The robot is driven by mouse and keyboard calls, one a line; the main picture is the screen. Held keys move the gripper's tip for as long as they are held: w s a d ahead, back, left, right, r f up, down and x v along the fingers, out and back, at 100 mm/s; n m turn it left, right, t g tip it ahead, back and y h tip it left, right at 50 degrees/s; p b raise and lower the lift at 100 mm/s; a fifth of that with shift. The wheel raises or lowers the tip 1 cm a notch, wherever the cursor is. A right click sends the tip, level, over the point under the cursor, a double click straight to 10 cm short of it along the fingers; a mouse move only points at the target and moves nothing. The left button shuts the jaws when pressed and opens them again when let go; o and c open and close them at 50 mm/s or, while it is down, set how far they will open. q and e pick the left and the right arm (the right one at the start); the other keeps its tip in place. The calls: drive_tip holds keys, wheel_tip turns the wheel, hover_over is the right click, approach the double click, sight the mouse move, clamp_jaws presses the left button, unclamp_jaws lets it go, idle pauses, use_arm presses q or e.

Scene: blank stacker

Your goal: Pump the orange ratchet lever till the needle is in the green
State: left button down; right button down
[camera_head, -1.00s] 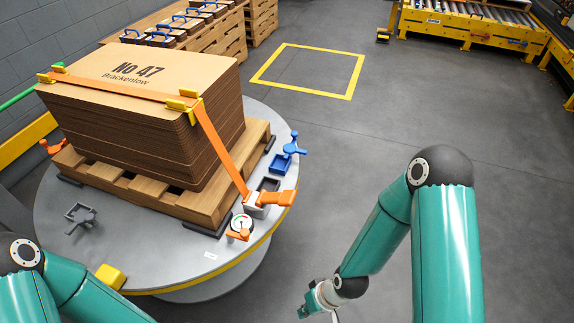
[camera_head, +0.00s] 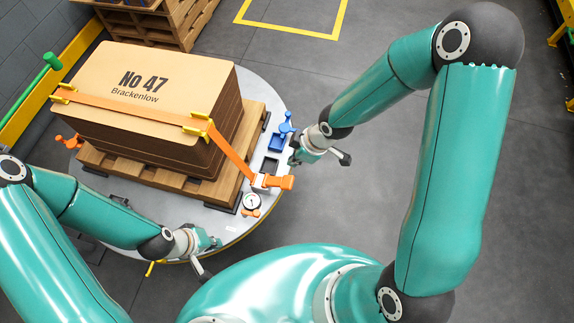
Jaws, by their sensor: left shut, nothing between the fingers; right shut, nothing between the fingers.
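The orange ratchet lever (camera_head: 282,183) lies beside its pale ratchet body (camera_head: 261,181) at the right edge of the round table. An orange strap (camera_head: 226,148) runs from it up over the stack of cardboard blanks (camera_head: 150,85). The round gauge (camera_head: 251,202) sits just below the ratchet; its needle is too small to read. My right gripper (camera_head: 294,160) is shut and empty, a little above the lever in the picture, beside the blue clamp. My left gripper (camera_head: 217,243) is shut and empty near the table's front edge, below and left of the gauge.
The stack stands on a wooden pallet (camera_head: 190,183) on the grey round table (camera_head: 262,90). A blue clamp (camera_head: 286,128) stands at the table's right edge. A small orange handle (camera_head: 251,213) is by the gauge. Open floor (camera_head: 380,210) lies to the right.

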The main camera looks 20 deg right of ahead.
drive_tip(key=shift+f, duration=0.15)
drive_tip(key=b, duration=1)
hover_over(284, 181)
wheel_tip(284, 181, down, 10)
drive_tip(key=shift+w+a, duration=0.1)
drive_tip(key=shift+a, duration=0.05)
drive_tip(key=shift+s+d+f+b, duration=0.15)
drive_tip(key=shift+d+f+b, duration=0.1)
drive_tip(key=shift+f+b, duration=0.2)
drive_tip(key=shift+s+d+f+b, duration=0.2)
drive_tip(key=shift+f+b, duration=0.1)
drive_tip(key=shift+f, duration=0.2)
drive_tip(key=shift+s+d+f+b, duration=0.1)
drive_tip(key=shift+d+f+b, duration=0.15)
drive_tip(key=shift+f+b, duration=0.2)
